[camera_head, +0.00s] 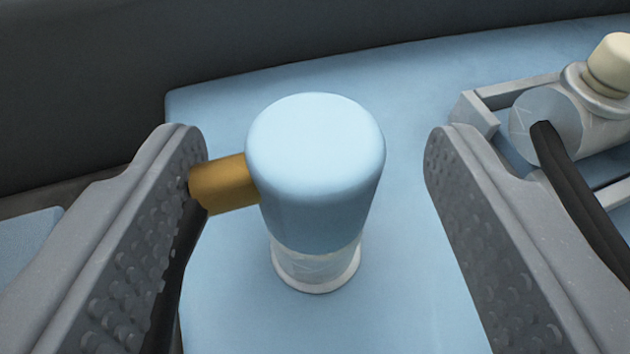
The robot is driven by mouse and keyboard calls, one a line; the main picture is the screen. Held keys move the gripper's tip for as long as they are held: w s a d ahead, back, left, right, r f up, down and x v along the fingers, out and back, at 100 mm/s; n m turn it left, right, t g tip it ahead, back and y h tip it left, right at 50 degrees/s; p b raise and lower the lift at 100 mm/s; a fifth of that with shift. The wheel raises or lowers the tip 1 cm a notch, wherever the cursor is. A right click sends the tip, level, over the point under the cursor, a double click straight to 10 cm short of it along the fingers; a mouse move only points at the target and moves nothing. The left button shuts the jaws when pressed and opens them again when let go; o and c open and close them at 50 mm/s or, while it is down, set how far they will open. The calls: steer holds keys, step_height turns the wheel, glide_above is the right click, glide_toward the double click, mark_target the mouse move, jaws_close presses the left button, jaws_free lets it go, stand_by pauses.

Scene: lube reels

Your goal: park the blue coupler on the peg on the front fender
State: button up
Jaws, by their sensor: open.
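The blue coupler (315,165) stands upright in the middle of the view, a rounded light blue cap over a pale, shiny lower collar (316,268). A brass stub (224,184) sticks out from its left side, and a black hose runs down from there behind my left finger. My gripper (315,142) is open, with one finger on each side of the coupler. The left finger is at the stub's end; I cannot tell if they touch. The right finger is clear of the coupler. The peg is not visible; anything inside or under the coupler is hidden.
The coupler stands over a flat light blue panel (400,95), possibly the fender. At the right, a grey bracket (478,112) holds a metal fitting (545,125) with a cream cap (610,62) and black hose (575,185). A dark wall (80,90) runs behind.

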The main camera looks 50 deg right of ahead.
steer(key=v, duration=0.9)
steer(key=shift+a+p, duration=0.2)
steer(key=shift+p, duration=0.25)
steer(key=shift+r, duration=0.1)
